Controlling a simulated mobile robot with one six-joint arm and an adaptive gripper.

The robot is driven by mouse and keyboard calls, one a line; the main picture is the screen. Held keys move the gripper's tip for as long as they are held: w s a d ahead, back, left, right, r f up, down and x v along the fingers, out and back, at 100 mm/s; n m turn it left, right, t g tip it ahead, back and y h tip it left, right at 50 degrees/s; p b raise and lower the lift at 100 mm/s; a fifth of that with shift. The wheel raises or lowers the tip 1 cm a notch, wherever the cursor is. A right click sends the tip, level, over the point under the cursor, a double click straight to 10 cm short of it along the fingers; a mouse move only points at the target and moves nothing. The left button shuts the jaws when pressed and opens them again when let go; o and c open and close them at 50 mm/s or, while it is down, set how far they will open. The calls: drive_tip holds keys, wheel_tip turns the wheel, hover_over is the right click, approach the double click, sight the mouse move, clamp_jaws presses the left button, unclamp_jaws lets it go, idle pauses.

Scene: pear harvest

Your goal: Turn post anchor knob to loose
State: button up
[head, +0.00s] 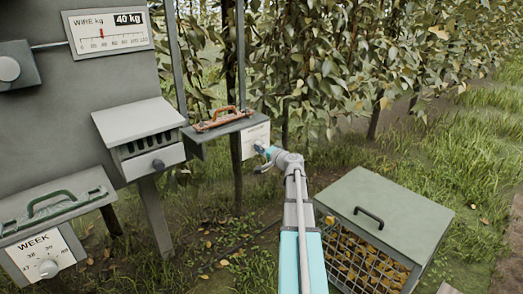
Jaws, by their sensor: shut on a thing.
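The post anchor panel (248,136) is a white plate with small dark lettering that I cannot read. It hangs below a small grey shelf on the post, near the middle of the head view. My gripper (261,150) reaches the panel from the lower right and is shut on the knob at the panel's face.
A red-brown tool with a handle (222,119) lies on the shelf (200,136) above. A wire gauge (108,33) reads 40 kg at upper left. A WEEK dial (47,268) is at lower left. Leafy trees stand behind.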

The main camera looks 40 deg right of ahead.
drive_tip(key=n, duration=0.4)
drive_tip(key=shift+a+f+n+h, duration=0.1)
drive_tip(key=shift+n+h, duration=0.2)
drive_tip(key=shift+n, duration=0.1)
drive_tip(key=o, duration=1.1)
drive_tip(key=shift+m, duration=0.4)
